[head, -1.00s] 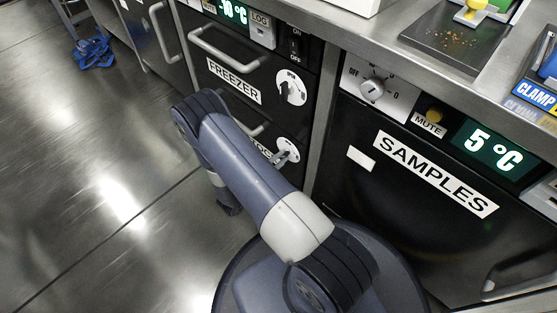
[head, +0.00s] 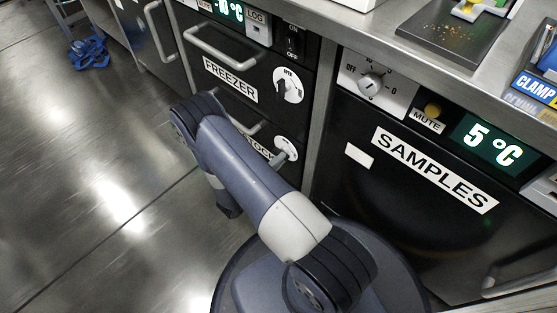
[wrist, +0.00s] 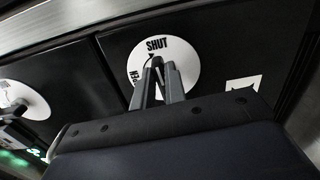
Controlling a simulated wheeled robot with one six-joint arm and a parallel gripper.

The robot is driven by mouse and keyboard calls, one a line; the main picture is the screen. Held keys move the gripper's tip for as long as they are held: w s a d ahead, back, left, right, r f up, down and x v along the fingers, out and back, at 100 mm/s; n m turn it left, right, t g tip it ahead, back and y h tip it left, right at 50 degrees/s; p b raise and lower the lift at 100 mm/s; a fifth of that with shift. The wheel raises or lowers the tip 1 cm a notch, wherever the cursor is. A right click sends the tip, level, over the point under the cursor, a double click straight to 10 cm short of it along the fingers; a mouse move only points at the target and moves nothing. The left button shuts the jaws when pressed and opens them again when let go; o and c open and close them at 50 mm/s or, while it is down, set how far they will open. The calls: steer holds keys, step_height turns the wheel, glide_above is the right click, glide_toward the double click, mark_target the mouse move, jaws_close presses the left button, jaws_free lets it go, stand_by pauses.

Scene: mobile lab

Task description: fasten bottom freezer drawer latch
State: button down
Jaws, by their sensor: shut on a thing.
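The bottom freezer drawer latch is a white round dial; in the head view the dial (head: 291,146) sits at the right of the lower drawer, partly hidden behind my arm. In the wrist view the dial (wrist: 184,48) shows SHUT at the top and OPEN at its left edge. A small black pointer lies just under the SHUT word. My gripper (wrist: 158,66) is shut on the latch's lever at the dial's middle; the fingers hide most of the lever. The lower drawer front (wrist: 235,55) appears closed. My arm covers much of it in the head view.
The upper freezer drawer has its own latch dial (head: 288,86) and a bar handle (head: 222,48). The SAMPLES cabinet (head: 410,220) stands to the right, under a worktop. A blue item (head: 89,53) lies on the floor at the far left.

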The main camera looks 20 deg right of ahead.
steer(key=shift+f+m, duration=0.1)
steer(key=shift+m, duration=0.4)
steer(key=c, duration=1.4)
jaws_free()
steer(key=shift+c, duration=0.2)
